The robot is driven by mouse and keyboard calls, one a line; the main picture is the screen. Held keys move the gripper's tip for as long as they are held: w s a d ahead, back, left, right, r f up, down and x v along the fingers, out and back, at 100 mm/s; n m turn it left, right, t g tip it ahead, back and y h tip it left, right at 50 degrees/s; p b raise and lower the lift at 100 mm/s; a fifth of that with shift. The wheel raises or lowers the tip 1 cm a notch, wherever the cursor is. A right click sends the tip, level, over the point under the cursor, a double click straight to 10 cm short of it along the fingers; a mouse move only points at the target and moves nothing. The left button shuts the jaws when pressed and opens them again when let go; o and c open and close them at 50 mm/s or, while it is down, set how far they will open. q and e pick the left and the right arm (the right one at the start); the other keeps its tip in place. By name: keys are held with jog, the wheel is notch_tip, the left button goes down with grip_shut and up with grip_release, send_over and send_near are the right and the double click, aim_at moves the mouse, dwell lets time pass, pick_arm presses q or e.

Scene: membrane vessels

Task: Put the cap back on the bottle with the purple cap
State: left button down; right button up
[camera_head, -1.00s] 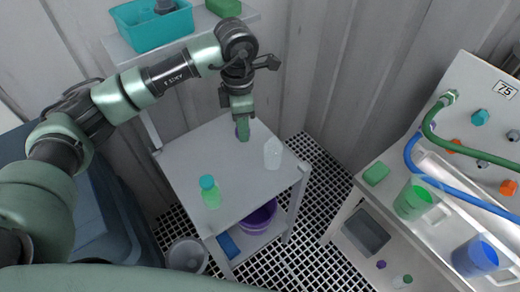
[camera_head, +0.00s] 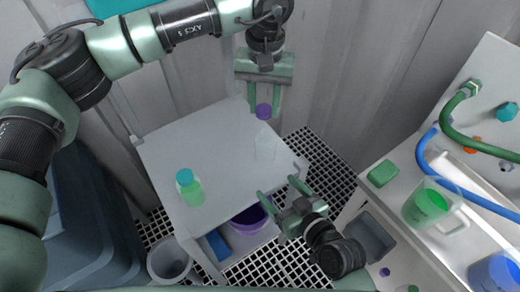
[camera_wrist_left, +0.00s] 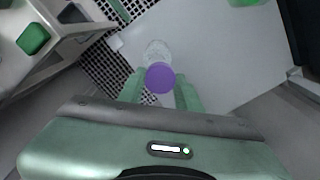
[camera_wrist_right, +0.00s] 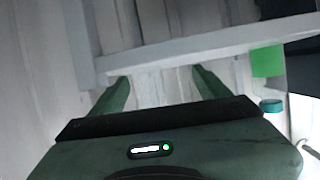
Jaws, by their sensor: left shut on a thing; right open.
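My left gripper (camera_head: 264,105) is shut on the purple cap (camera_head: 263,111). The cap also shows between its fingers in the left wrist view (camera_wrist_left: 160,77). A clear, capless bottle (camera_head: 265,146) stands upright on the small grey table (camera_head: 225,150). In the head view the cap is just above the bottle's top; in the left wrist view the bottle (camera_wrist_left: 156,52) shows partly hidden behind the cap. I cannot tell whether they touch. My right gripper (camera_head: 276,190) is open and empty at the table's front right edge, below the bottle in the head view.
A green bottle with a teal cap (camera_head: 190,188) stands on the table's left part. A purple bucket (camera_head: 248,222) is on the shelf below. A bench at the right holds a green block (camera_head: 383,173), a green beaker (camera_head: 428,205) and a blue beaker (camera_head: 495,272).

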aim_at(262, 134)
jog(key=w+r+t, duration=0.1)
jog(key=w+r+m+t, duration=0.1)
jog(key=r+t, duration=0.1)
jog(key=w+r+t, duration=0.1)
jog(key=r, duration=0.1)
jog(key=shift+w+a+r+t, duration=0.1)
jog(key=shift+w+r+t, duration=0.05)
jog(key=shift+t, duration=0.25)
jog(key=x, duration=1.2)
grip_shut()
